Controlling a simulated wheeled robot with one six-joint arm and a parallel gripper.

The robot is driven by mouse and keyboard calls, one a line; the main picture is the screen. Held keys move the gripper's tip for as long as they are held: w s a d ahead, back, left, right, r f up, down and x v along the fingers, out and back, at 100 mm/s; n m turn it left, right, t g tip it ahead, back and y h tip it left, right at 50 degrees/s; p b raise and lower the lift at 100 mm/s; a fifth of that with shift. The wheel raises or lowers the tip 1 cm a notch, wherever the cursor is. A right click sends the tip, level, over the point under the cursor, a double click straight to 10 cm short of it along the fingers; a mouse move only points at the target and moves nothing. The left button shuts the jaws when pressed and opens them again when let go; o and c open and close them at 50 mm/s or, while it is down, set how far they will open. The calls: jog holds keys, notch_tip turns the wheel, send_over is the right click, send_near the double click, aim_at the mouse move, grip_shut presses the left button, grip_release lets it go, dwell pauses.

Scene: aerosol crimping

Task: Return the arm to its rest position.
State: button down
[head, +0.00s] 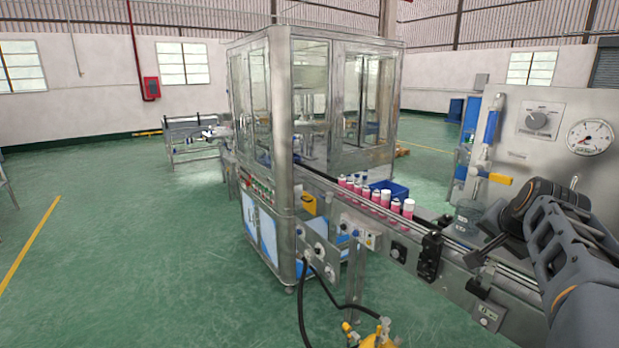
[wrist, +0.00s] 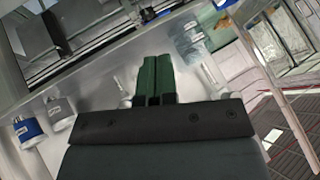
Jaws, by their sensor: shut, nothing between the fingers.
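My gripper (wrist: 157,80) shows in the wrist view as two green fingers side by side, shut with nothing between them. A dark plate crosses the picture below the fingers. In the head view my arm (head: 572,245) reaches in from the right edge, in front of the grey machine panel and over the near end of the conveyor (head: 405,248). The fingertips are hard to make out there. No object is held.
Pink cans with white caps (head: 378,198) stand on the conveyor beside a blue bin (head: 388,188). The glass-walled machine (head: 312,100) is behind. The panel carries a round gauge (head: 590,137). A yellow device (head: 375,335) is low in front. Green floor is clear at left.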

jog(key=s+a+f+n+g+y, duration=0.1)
jog(key=s+a+f+n, duration=0.4)
jog(key=a, duration=0.6)
jog(key=s+a+f+n+g+y, duration=0.1)
jog(key=s+a+f+n+g, duration=0.1)
jog(key=s+a+f+n, duration=0.4)
jog(key=shift+s+a+f+y, duration=0.3)
jog(key=shift+s+a+f, duration=1.25)
jog(key=shift+a+f, duration=1.05)
